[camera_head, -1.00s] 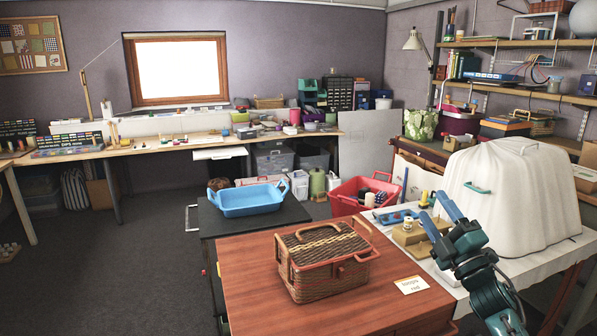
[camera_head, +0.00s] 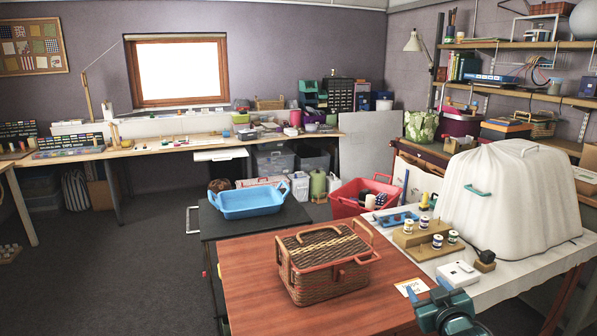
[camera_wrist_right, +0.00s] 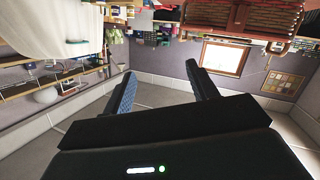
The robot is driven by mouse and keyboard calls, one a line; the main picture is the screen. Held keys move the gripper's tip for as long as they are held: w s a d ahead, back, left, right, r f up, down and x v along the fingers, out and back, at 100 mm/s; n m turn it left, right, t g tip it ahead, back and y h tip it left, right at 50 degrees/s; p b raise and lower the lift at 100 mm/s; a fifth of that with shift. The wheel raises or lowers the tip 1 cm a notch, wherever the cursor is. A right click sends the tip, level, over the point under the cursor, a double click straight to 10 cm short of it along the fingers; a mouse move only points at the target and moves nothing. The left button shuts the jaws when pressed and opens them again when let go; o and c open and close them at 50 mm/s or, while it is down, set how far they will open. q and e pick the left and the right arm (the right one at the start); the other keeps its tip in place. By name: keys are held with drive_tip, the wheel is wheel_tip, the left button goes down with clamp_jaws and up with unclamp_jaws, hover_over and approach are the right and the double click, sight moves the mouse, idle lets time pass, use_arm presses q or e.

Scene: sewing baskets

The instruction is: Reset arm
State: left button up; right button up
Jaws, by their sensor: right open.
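My right gripper (camera_head: 428,298) shows at the bottom right of the head view, beside the front right edge of the wooden table. In the right wrist view its two fingers (camera_wrist_right: 165,90) stand apart with nothing between them, so it is open and empty. That view is turned upside down, with the window and shelves beyond the fingers. The right gripper touches nothing that I can see. My left gripper is in neither view.
A wicker sewing basket (camera_head: 325,275) with a closed lid sits on the wooden table (camera_head: 245,270). A blue tray (camera_head: 250,203) lies on a black surface behind. A white cover (camera_head: 510,200), a spool stand (camera_head: 425,250) and a small white box (camera_head: 457,273) are on the right table.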

drive_tip(key=s+a+f+g+y, duration=0.2)
drive_tip(key=s+a+f, duration=0.6)
drive_tip(key=s+f, duration=0.45)
drive_tip(key=s+a+f+g, duration=0.1)
drive_tip(key=s+a, duration=0.2)
drive_tip(key=s, duration=0.7)
drive_tip(key=s+a+f+g+y, duration=0.1)
drive_tip(key=s+a, duration=0.3)
drive_tip(key=s, duration=0.6)
drive_tip(key=shift+a+f+g+y, duration=0.15)
drive_tip(key=shift+f+g+y, duration=0.2)
drive_tip(key=shift+g, duration=0.15)
